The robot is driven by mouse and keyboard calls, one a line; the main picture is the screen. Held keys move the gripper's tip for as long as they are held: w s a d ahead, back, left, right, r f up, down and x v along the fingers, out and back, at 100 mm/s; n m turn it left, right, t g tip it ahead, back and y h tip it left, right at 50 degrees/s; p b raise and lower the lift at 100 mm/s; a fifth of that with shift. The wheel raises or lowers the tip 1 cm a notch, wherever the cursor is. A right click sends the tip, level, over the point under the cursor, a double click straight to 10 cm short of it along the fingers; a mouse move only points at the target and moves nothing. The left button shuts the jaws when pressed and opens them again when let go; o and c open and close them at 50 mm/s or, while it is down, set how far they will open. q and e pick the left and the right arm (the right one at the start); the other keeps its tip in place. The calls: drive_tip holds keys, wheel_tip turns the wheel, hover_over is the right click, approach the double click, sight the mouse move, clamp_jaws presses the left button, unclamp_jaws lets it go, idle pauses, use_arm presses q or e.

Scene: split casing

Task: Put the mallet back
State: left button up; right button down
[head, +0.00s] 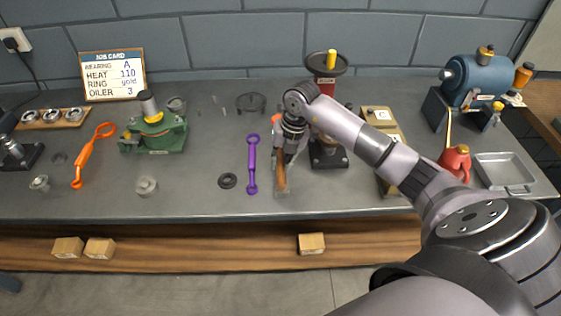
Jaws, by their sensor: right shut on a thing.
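My right gripper (286,148) reaches down from the right over the middle of the bench and is shut on the mallet. The mallet's brown handle (281,176) points toward the bench's front edge, over a small pale holder or tray (282,192). An orange-red part, perhaps the mallet's head, shows just behind the gripper and is mostly hidden by it. I cannot tell whether the mallet touches the holder. My left gripper is not in view.
A purple wrench (252,165) and black ring (227,181) lie left of the mallet. A green fixture (153,136) and orange tool (90,155) are left; a red oiler (455,161) and metal tray (504,187) are right.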

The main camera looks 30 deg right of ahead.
drive_tip(key=shift+s+a+r, duration=0.1)
drive_tip(key=shift+s+a, duration=0.05)
drive_tip(key=shift+s, duration=0.1)
idle(0.6)
drive_tip(key=shift+f, duration=0.4)
idle(0.8)
drive_tip(key=c, duration=1.5)
unclamp_jaws()
drive_tip(key=shift+o, duration=0.3)
drive_tip(key=shift+s+f, duration=0.15)
drive_tip(key=p+v, duration=0.1)
drive_tip(key=v, duration=0.1)
drive_tip(key=p+v, duration=0.2)
drive_tip(key=w+a+p+v, duration=0.1)
drive_tip(key=p+v, duration=0.1)
drive_tip(key=v, duration=0.1)
drive_tip(key=shift+a+r, duration=0.1)
drive_tip(key=shift+r, duration=0.15)
